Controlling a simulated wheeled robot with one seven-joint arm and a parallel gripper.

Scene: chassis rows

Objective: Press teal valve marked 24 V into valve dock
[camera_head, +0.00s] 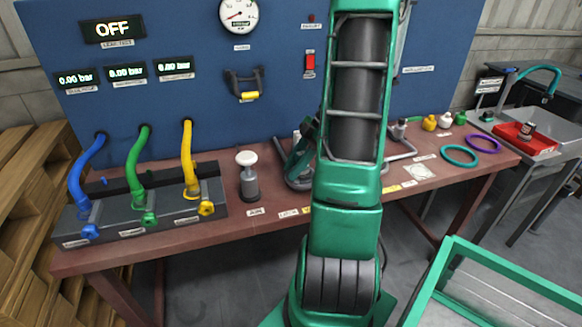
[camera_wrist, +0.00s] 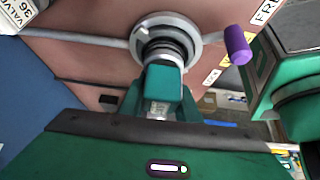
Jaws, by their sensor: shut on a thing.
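The teal valve (camera_wrist: 163,84) is in the wrist view, with a pale label on its near side, too small to read. My gripper (camera_wrist: 160,104) is shut on it. The valve's dark ribbed end points at the round grey ring of the valve dock (camera_wrist: 187,23), and overlaps its centre. I cannot tell whether the end is above the dock or inside it. In the head view my arm hides the valve and most of the gripper.
A purple-tipped handle (camera_wrist: 237,45) stands right of the dock. On the bench (camera_head: 275,222) are a white-topped cylinder (camera_head: 248,176), a hose manifold (camera_head: 140,215), a teal ring (camera_head: 460,156) and a purple ring (camera_head: 484,143). A red tray (camera_head: 540,147) is far right.

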